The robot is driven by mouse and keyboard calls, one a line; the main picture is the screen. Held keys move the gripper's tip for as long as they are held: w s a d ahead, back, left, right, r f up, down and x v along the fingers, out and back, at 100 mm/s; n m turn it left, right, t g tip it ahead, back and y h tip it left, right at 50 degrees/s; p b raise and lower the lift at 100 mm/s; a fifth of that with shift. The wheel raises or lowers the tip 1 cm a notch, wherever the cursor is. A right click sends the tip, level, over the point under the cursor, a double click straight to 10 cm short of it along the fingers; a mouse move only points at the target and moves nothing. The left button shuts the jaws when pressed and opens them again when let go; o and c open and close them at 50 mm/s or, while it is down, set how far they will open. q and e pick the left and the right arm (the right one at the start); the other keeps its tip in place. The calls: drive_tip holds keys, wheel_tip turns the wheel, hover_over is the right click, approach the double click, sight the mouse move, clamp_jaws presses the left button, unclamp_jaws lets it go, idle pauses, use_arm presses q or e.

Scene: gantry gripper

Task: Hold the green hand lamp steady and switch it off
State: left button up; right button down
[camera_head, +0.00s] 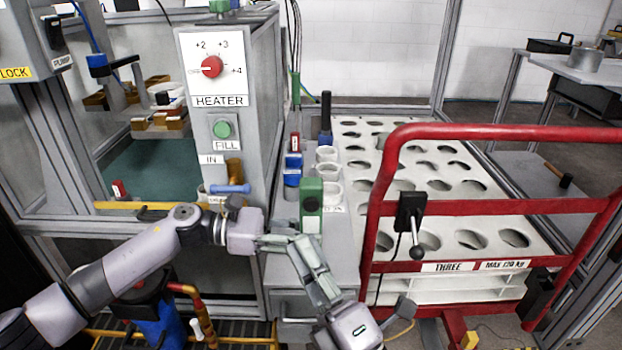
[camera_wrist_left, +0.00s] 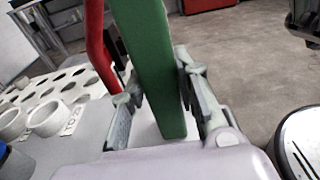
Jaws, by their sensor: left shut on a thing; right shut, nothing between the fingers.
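The green hand lamp (camera_head: 311,198) stands upright near the front of the grey bench, with a round detail on its face and a pale lower part. My left gripper (camera_head: 285,240) comes in from the left at the lamp's lower part. In the left wrist view the lamp (camera_wrist_left: 151,60) rises as a green body between the fingers of my left gripper (camera_wrist_left: 158,92), which is shut on it. My right gripper (camera_head: 298,244) reaches up from below, shut and empty, its fingertips close to the left gripper's fingers and the lamp's base. Whether they touch is unclear. The lamp's switch cannot be made out clearly.
The heater box (camera_head: 225,75) stands to the left behind the lamp. White cups (camera_head: 329,171) and a blue container (camera_head: 292,172) sit just behind it. To the right are a white rack with holes (camera_head: 440,186) and a red rail (camera_head: 480,131) with a black lever box (camera_head: 410,211).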

use_arm(q)
drive_tip(key=o, duration=1)
drive_tip(key=a, duration=0.8)
drive_tip(key=a+r, duration=0.1)
drive_tip(key=a, duration=0.3)
drive_tip(key=shift+r, duration=0.1)
